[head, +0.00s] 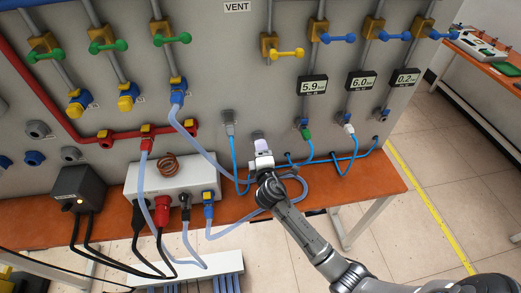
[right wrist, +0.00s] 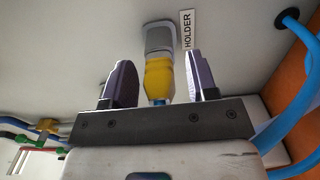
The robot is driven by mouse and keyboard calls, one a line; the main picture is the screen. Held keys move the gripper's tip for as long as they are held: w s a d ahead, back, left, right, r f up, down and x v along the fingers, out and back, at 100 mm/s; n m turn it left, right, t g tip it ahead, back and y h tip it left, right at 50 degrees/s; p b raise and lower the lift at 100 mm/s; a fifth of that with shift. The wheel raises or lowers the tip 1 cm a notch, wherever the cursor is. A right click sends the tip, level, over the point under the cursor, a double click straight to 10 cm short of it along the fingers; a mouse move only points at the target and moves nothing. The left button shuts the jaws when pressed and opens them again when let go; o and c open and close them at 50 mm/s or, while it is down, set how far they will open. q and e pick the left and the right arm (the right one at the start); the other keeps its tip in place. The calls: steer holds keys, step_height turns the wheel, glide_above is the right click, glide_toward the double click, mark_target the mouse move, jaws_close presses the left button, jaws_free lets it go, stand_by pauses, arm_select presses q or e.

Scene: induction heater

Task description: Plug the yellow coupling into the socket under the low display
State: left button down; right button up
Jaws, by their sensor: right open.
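The yellow coupling (right wrist: 159,78) sits in a grey holder (right wrist: 159,38) on the wall, beside a label reading HOLDER, in the right wrist view. My right gripper (right wrist: 160,85) is open, with one finger on each side of the coupling and visible gaps between. In the head view my right gripper (head: 262,147) is at the wall and hides the coupling. The display reading 0.2 (head: 405,78) is the lowest of the three readings. A small blue fitting (head: 382,113) shows below it; its details are too small to tell. My left gripper is not in view.
Displays reading 5.9 (head: 312,85) and 6.0 (head: 361,80) have a green coupling (head: 305,131) and a white coupling (head: 349,128) below them. Blue hoses (head: 330,159) loop along the wall beside my gripper. A grey box (head: 172,182) with cables stands on the orange bench to the left.

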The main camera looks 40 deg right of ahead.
steer(key=shift+c, duration=0.3)
jaws_close()
stand_by(0.6)
steer(key=shift+p+v, duration=0.6)
steer(key=shift+v, duration=2.35)
steer(key=shift+a, duration=0.1)
